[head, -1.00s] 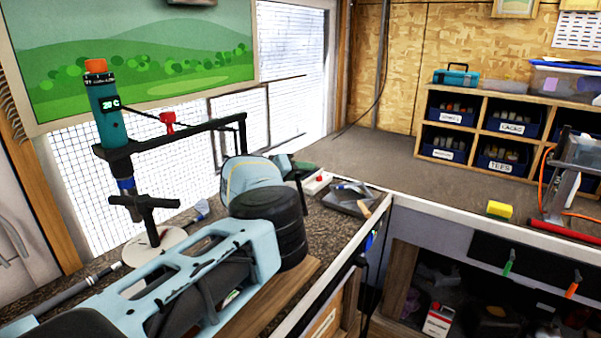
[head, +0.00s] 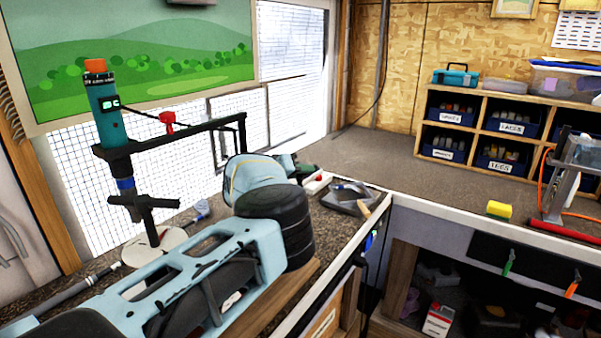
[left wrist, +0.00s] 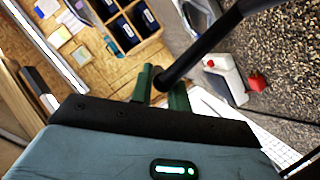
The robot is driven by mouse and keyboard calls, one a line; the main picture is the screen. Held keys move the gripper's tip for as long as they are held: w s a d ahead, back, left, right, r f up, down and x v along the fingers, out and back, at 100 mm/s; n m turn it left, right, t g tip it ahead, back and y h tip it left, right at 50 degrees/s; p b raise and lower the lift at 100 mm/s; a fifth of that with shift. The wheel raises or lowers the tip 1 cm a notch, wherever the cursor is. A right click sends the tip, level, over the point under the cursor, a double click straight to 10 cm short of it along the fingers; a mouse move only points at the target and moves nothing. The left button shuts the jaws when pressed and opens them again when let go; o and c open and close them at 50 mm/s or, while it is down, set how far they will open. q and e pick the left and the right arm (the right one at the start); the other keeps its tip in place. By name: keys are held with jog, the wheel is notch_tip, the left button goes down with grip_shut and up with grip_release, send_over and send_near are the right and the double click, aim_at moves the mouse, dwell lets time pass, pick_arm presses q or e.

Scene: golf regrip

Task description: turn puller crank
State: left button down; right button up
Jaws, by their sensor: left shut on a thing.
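My left gripper shows in the left wrist view (left wrist: 160,92), its two green fingers shut around a black bar, which I take as the puller crank (left wrist: 203,47). The bar runs from between the fingers toward the upper right. In the head view, my left arm reaches along the bench, and the gripper (head: 305,170) is mostly hidden behind my wrist. The crank and the rest of the puller are hard to make out there. My right gripper is not in view.
A teal device with an orange cap (head: 107,112) stands with a black beam left of my arm. A grey tray (head: 345,205) lies to the right of my wrist. A yellow sponge (head: 499,209) and a shelf of blue bins (head: 512,123) are farther right.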

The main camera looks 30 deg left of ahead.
pick_arm(q)
jog(key=shift+d+r, duration=0.1)
jog(key=shift+d, duration=0.25)
jog(key=shift+s+d, duration=0.15)
jog(key=shift+d, duration=2.05)
jog(key=c, duration=1.3)
grip_release()
jog(key=shift+c, duration=0.2)
jog(key=shift+f, duration=0.2)
jog(key=shift+s, duration=0.15)
